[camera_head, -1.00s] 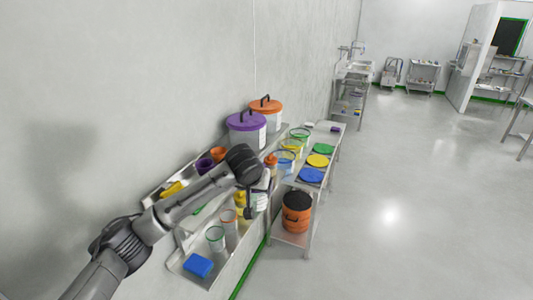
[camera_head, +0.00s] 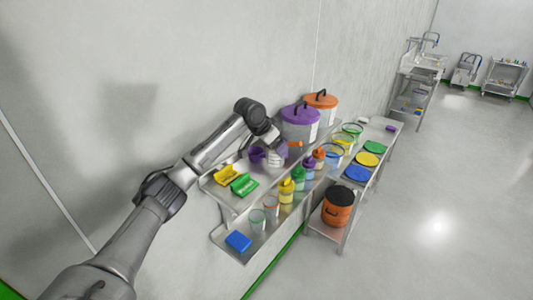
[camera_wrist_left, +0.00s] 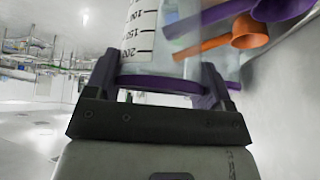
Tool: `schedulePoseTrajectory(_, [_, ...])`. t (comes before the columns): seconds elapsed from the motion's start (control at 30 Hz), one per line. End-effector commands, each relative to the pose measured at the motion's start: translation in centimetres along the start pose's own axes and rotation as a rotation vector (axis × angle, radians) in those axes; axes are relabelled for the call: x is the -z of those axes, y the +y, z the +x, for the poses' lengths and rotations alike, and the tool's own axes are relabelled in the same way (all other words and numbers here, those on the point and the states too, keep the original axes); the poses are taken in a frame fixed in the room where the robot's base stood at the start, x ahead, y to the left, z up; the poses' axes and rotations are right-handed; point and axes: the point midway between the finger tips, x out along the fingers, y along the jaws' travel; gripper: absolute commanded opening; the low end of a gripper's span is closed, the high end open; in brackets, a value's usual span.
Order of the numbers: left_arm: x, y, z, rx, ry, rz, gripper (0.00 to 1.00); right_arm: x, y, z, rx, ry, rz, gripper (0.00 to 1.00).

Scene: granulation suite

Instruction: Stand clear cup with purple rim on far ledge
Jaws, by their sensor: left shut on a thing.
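My left gripper (camera_wrist_left: 158,78) is shut on the clear cup (camera_wrist_left: 143,35), which has dark measuring marks. The cup's purple rim (camera_wrist_left: 160,84) lies between the fingers, close to the palm. In the head view, the left gripper (camera_head: 273,149) is over the far, upper ledge (camera_head: 263,181) by the wall, beside the purple-lidded bucket. The cup (camera_head: 276,158) shows small and partly hidden there; I cannot tell whether its base touches the ledge. My right gripper is not in view.
A purple scoop (camera_wrist_left: 220,16) and an orange scoop (camera_wrist_left: 236,39) are close to the cup. Yellow (camera_head: 226,174) and green (camera_head: 244,185) items lie on the upper ledge. The purple-lidded bucket (camera_head: 300,126) stands beyond. Several bottles and cups stand on the lower ledge (camera_head: 226,238).

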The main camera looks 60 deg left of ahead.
Motion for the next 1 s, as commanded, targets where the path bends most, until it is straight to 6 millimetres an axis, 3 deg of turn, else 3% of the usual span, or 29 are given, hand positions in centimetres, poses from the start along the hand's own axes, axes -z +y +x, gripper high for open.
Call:
schedulePoseTrajectory(0.2, [-2.4,-3.7,1.1,0.003,-0.002,-0.003,0.53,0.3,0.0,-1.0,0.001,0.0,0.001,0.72])
schedulePoseTrajectory(0.4, [-3.4,-5.3,1.8,0.001,-0.001,-0.002,0.53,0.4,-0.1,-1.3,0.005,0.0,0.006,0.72])
schedulePoseTrajectory(1.0, [-5.8,-5.5,5.3,0.001,0.001,-0.001,0.53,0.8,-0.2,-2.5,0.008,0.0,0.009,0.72])
